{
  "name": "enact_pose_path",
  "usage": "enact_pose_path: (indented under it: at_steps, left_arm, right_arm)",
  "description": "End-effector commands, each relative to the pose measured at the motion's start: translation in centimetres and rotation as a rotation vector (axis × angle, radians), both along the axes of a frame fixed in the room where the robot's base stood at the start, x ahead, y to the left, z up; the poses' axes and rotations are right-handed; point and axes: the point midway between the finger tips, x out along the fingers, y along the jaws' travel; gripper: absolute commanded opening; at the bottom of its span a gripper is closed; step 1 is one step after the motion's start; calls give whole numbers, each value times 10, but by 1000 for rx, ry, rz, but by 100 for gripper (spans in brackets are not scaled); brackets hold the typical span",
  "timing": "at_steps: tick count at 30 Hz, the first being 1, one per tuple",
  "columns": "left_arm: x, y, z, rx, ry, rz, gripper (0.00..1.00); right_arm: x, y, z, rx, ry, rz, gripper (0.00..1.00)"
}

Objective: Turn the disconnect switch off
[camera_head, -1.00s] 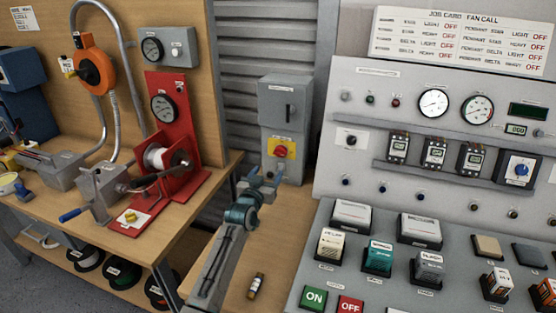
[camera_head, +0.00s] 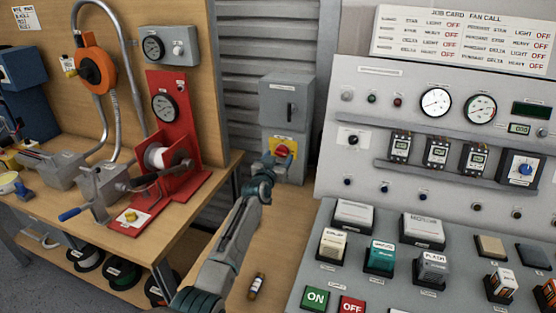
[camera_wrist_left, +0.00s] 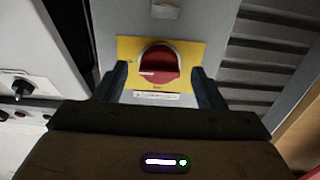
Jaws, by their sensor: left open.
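The disconnect switch is a red rotary knob (camera_head: 281,151) on a yellow plate, low on the front of a grey box (camera_head: 287,110). In the left wrist view the red knob (camera_wrist_left: 158,64) is centred on its yellow plate (camera_wrist_left: 192,51), and a pale mark on it lies level. My left gripper (camera_head: 276,160) is at the knob in the head view. In the left wrist view its two fingers (camera_wrist_left: 161,84) are spread, one on each side of the yellow plate's lower part. Whether they touch the knob cannot be told. My right gripper is not in view.
A grey control panel (camera_head: 340,101) with gauges and buttons stands close on the right. A wooden bench (camera_head: 208,209) with a red gauge stand (camera_head: 187,186) is on the left. A small cylinder (camera_head: 256,286) lies on the wooden surface below my left arm.

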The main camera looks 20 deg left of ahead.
Motion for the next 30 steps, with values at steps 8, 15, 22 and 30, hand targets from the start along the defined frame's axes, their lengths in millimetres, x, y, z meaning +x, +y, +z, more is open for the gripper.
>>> enact_pose_path:
  at_steps: [8, 15, 22, 30]
  left_arm:
    - [0, 0, 0, 0, 0, 0, 22]
    - [0, 0, 0, -12, 0, 0, 19]
    - [0, 0, 0, -95, 4, -1, 19]
    - [0, -1, 1, -308, 11, -1, 19]
  right_arm:
    - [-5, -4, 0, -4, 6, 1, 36]
    - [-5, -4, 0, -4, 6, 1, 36]
    - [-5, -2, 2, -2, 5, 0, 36]
    - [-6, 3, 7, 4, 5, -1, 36]
